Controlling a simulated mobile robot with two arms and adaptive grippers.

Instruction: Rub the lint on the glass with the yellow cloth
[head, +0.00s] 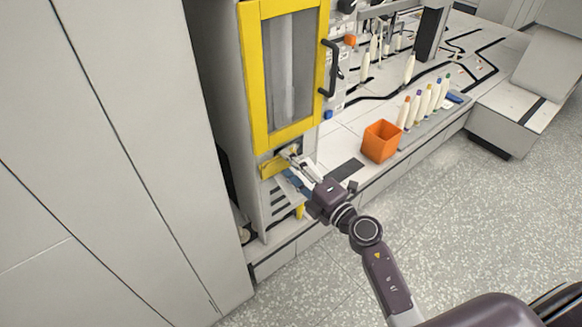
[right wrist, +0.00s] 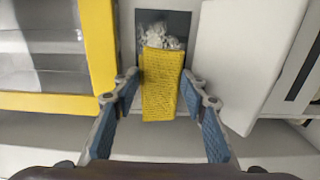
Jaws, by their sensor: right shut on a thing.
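The yellow cloth (right wrist: 162,90) is a textured, folded strip between the fingers of my right gripper (right wrist: 160,79), which is shut on it. My right gripper (head: 289,164) also shows in the head view, low at the front of the yellow-framed machine. Greyish-white lint (right wrist: 160,37) lies in a clump on a small dark glass panel (right wrist: 184,20), right at the far end of the cloth. The cloth's far edge meets or overlaps the lint; I cannot tell whether it presses on the glass. My left gripper is not in view.
A tall machine with a yellow-framed window door (head: 255,90) stands above the gripper. An orange bin (head: 381,141) sits on the bench to the right, beside a row of several bobbins (head: 424,104). A tall grey cabinet (head: 90,130) fills the left.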

